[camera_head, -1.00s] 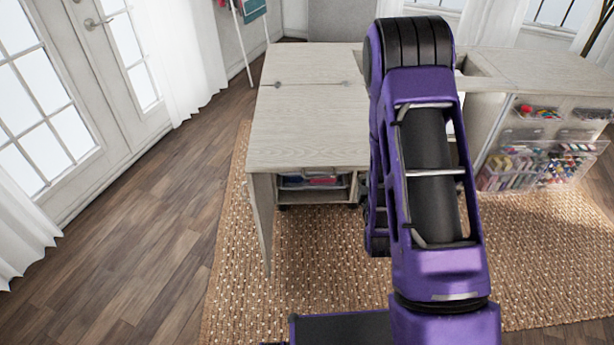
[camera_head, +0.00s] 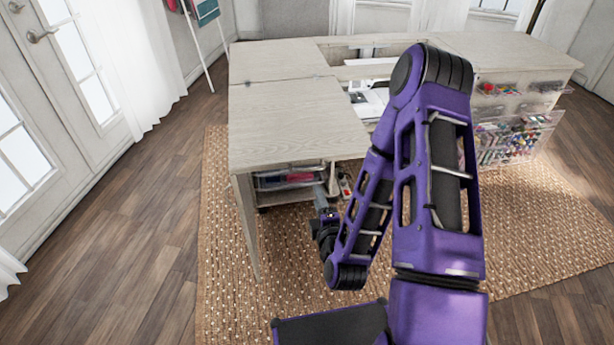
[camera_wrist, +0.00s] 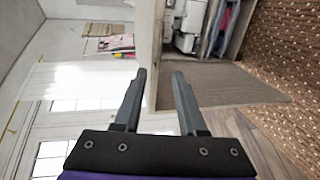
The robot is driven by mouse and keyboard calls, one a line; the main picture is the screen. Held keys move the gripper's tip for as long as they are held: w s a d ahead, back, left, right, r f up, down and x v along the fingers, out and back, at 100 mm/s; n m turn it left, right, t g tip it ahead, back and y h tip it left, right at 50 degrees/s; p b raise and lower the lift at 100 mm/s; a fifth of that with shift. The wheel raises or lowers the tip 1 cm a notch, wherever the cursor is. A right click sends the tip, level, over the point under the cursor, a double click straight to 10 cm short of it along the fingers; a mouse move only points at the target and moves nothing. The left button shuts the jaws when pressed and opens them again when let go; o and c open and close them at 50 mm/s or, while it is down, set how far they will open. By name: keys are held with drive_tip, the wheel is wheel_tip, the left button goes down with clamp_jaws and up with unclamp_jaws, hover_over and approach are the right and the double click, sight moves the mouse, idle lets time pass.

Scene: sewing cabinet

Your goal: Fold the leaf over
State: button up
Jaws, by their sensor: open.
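The leaf (camera_head: 295,125) is a pale wood-grain panel at the front left of the sewing cabinet. It lies flat, level with the top panel (camera_head: 275,62) behind it, and small hinges show along the seam. An upright support panel (camera_head: 246,220) stands under its left side. My gripper (camera_head: 322,198) is low, by the leaf's front edge, and looks small in the head view. In the wrist view my gripper (camera_wrist: 160,78) is open, with nothing seen held. A pale panel edge (camera_wrist: 156,50) shows between and beyond the fingers; I cannot tell how near it is.
Under the leaf are shelves with coloured items (camera_head: 288,180). A white machine (camera_head: 368,100) sits in the cabinet's opening. Clear bins of thread (camera_head: 510,140) hang at the right. A woven rug (camera_head: 290,270) covers the floor, with bare wood at the left.

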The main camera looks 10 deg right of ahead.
sight(308, 171)
drive_tip(key=x, duration=1.4)
drive_tip(key=shift+w+f, duration=0.1)
drive_tip(key=shift+w, duration=0.25)
clamp_jaws()
idle(0.6)
